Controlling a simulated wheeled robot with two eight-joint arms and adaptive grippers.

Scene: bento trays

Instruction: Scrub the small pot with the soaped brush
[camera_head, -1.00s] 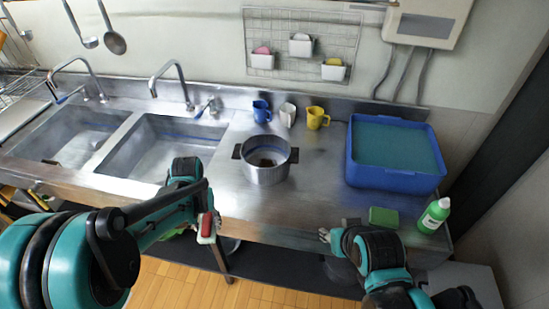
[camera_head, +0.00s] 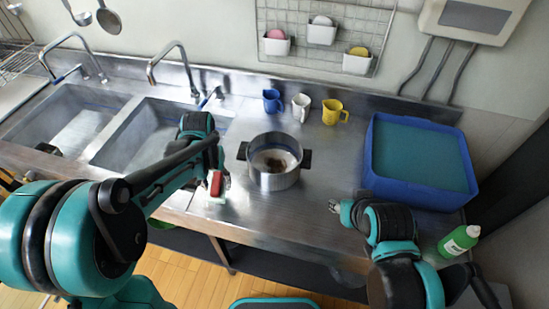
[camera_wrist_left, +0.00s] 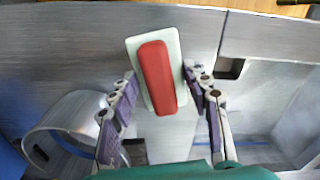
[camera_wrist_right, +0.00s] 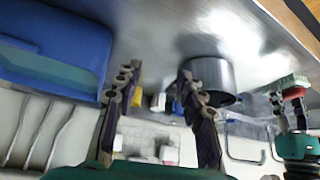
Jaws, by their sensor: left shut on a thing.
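The small pot (camera_head: 273,180) is a steel pot with two dark side handles. It stands upright on the counter, with a brown stain inside on its bottom. My left gripper (camera_head: 214,180) is shut on the brush (camera_wrist_left: 157,75), which has a red grip on a pale green-white base. It holds the brush to the left of the pot, apart from it. The pot shows at left in the left wrist view (camera_wrist_left: 80,115) and in the right wrist view (camera_wrist_right: 212,73). My right gripper (camera_head: 335,207) is open and empty, right of the pot; its fingers (camera_wrist_right: 160,75) stand apart.
Two steel sinks (camera_head: 142,135) lie left. Blue, white and yellow mugs (camera_head: 335,112) stand behind the pot. A blue tub (camera_head: 415,190) of teal liquid stands right, with a green bottle (camera_head: 459,243) in front of it. The counter around the pot is clear.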

